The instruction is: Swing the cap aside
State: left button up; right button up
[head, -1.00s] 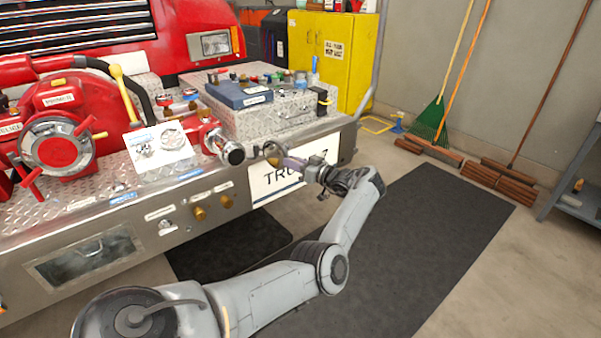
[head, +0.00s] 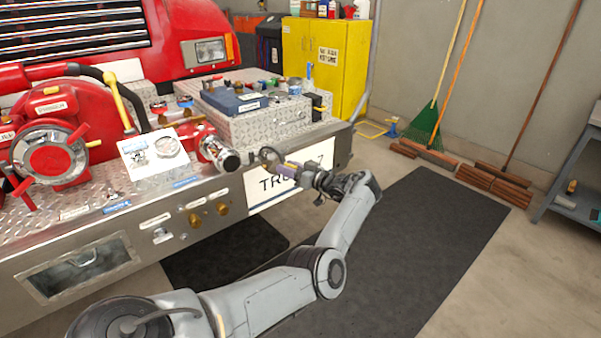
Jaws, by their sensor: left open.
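A red pump outlet with a shiny metal end (head: 220,155) sticks out over the bumper's front edge in the head view. A round, dark-rimmed cap (head: 268,156) stands to the right of this outlet, apart from its mouth, in front of the white plate. My left gripper (head: 287,165) is at the cap's right side with its jaws open. Its fingers point left toward the cap. Whether a finger touches the cap is too small to tell. My right gripper is out of view.
The metal bumper (head: 95,235) carries a red pump (head: 55,150) and a blue case (head: 235,100) on a tread-plate box (head: 262,120). A yellow cabinet (head: 325,60) stands behind. The dark floor mat (head: 430,240) at right is clear.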

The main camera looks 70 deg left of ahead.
pick_arm(q)
jog(key=v, duration=1)
jog(key=shift+w+d, duration=0.15)
jog(key=shift+w, duration=0.1)
